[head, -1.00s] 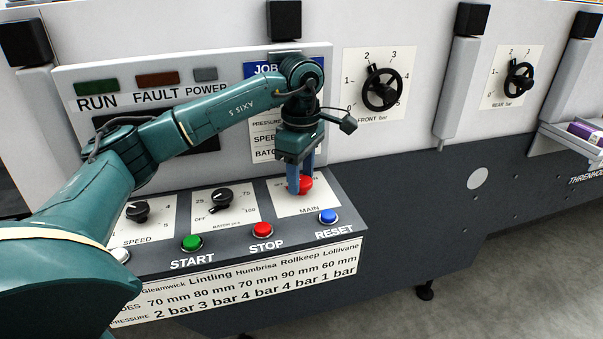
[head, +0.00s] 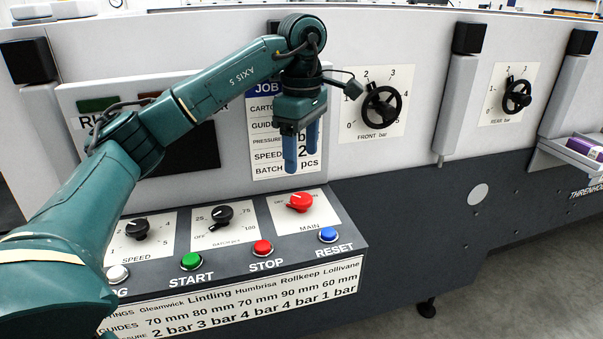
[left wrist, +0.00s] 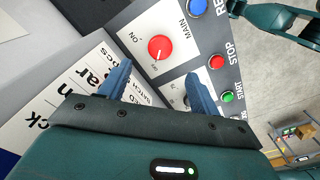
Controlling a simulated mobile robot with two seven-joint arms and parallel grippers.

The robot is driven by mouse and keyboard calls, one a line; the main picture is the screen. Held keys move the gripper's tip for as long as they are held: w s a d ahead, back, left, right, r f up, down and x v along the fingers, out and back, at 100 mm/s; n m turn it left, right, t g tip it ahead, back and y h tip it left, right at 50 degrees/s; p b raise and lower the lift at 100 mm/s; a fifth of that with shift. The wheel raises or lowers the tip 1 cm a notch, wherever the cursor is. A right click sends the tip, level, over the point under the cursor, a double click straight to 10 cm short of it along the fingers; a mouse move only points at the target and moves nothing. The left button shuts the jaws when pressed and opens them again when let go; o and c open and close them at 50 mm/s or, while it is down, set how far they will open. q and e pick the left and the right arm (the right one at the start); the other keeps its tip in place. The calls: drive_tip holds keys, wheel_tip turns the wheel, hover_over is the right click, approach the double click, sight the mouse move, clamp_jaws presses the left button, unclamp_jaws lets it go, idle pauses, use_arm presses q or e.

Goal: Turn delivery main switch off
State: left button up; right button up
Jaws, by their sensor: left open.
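The main switch (head: 300,201) is a red rotary knob on a white plate marked MAIN, on the sloping control panel. It also shows in the left wrist view (left wrist: 160,48), where its pale pointer line appears directed at the OFF mark, away from ON. My left gripper (head: 298,170) is above and slightly behind the knob, apart from it. Its two blue fingers point down, open and empty. In the left wrist view the fingers (left wrist: 158,88) stand either side of an empty gap, with the knob beyond them.
Green START (head: 191,261), red STOP (head: 263,248) and blue RESET (head: 328,235) buttons line the panel's front edge. Speed (head: 138,228) and batch (head: 220,216) dials sit left of the switch. The job display (head: 283,140) is behind the fingers. A black front handwheel (head: 381,107) stands right.

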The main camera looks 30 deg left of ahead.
use_arm(q)
wheel_tip(320, 180, up, 4)
drive_tip(key=shift+f+p, duration=0.1)
drive_tip(key=shift+p, duration=0.25)
use_arm(e)
drive_tip(key=shift+s+d+f, duration=0.15)
drive_tip(key=shift+d, duration=0.15)
